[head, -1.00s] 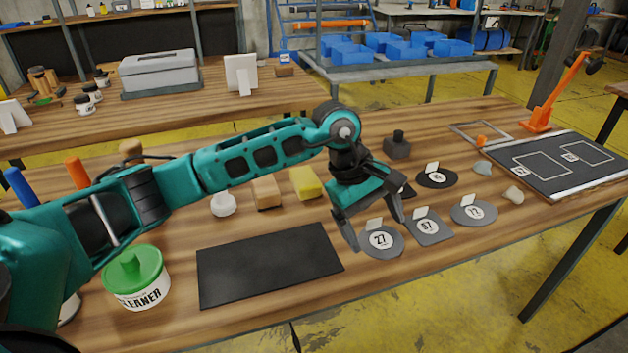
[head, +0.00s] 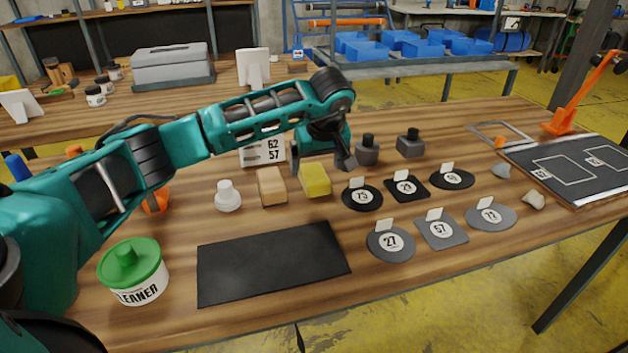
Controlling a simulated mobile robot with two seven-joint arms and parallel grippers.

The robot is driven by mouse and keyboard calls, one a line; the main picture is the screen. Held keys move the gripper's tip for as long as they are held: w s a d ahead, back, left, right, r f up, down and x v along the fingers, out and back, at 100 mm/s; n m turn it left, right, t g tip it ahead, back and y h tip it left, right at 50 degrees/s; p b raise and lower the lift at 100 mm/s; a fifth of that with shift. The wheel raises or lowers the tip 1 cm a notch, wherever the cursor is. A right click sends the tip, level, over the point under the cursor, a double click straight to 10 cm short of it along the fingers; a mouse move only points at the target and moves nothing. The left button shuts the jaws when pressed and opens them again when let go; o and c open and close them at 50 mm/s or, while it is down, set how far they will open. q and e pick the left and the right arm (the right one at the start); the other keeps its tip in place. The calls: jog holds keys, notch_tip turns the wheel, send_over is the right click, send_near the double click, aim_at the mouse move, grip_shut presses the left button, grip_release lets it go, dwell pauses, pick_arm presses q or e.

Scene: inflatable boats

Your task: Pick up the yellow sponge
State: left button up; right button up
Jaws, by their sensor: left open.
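The yellow sponge (head: 316,180) stands on the wooden table, right of a tan block (head: 271,187) and behind the black mat (head: 272,263). My left gripper (head: 326,166) is open and empty, just behind and above the sponge. Its fingers point down, one near the sponge's upper left and one to its right. I cannot tell whether a finger touches the sponge. My right gripper is not in view.
A white-capped bottle (head: 228,196) and a green-lidded cleaner tub (head: 134,271) stand to the left. Numbered patches (head: 391,243) lie to the right. A number card (head: 263,151) stands behind the tan block.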

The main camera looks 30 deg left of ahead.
aim_at(314, 173)
pick_arm(q)
jog(key=shift+b+x, duration=0.35)
jog(key=shift+x, duration=2)
jog(key=shift+a+f, duration=0.1)
jog(key=c, duration=1)
